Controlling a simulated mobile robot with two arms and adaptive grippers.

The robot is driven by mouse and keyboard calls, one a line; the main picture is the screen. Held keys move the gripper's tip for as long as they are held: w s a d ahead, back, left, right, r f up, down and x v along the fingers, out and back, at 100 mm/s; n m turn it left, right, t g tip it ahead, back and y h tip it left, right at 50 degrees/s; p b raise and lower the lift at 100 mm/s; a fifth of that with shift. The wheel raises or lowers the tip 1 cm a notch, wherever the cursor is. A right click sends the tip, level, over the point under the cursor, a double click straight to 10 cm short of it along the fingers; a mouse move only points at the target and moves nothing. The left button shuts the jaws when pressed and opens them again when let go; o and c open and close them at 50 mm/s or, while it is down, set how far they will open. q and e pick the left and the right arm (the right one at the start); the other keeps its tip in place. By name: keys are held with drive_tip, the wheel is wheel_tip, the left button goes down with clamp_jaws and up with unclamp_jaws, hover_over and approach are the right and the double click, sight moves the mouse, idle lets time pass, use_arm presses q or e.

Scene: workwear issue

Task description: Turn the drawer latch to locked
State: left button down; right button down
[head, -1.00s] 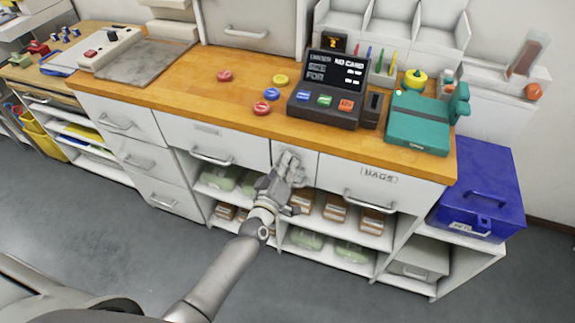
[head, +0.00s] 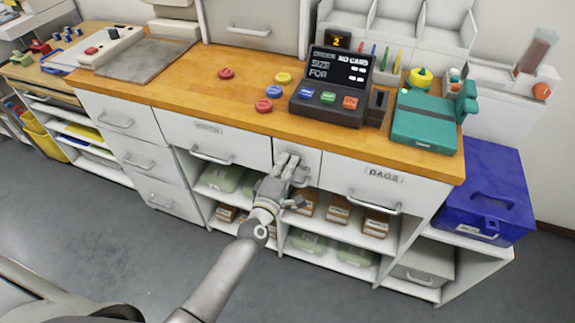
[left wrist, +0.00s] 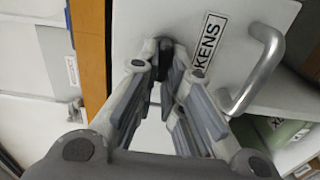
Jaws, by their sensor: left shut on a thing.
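My left gripper (head: 289,161) is at the narrow white panel (head: 312,166) between two drawers under the wooden worktop. Its fingers are shut on a small dark latch knob (left wrist: 166,53), which shows between the fingertips in the left wrist view. In the head view the fingers hide the knob, and I cannot tell its turn angle. The drawer to the left (head: 235,146) has a bar handle; part of its label, "KENS", shows in the left wrist view (left wrist: 208,44). The drawer labelled "BAGS" (head: 340,178) is to the right. Both look shut. My right gripper is not in view.
Open shelves below hold green packs (head: 221,178) and brown boxes (head: 338,209). On the worktop (head: 190,95) stand a dark terminal (head: 330,105), a teal device (head: 424,122) and several coloured discs. A blue box (head: 485,190) stands at the right. Grey floor (head: 110,235) is clear in front.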

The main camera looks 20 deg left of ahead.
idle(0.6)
use_arm(q)
drive_tip(key=c, duration=1.6)
unclamp_jaws()
drive_tip(key=shift+o, duration=0.2)
drive_tip(key=s, duration=1.2)
drive_tip(key=shift+a, duration=0.25)
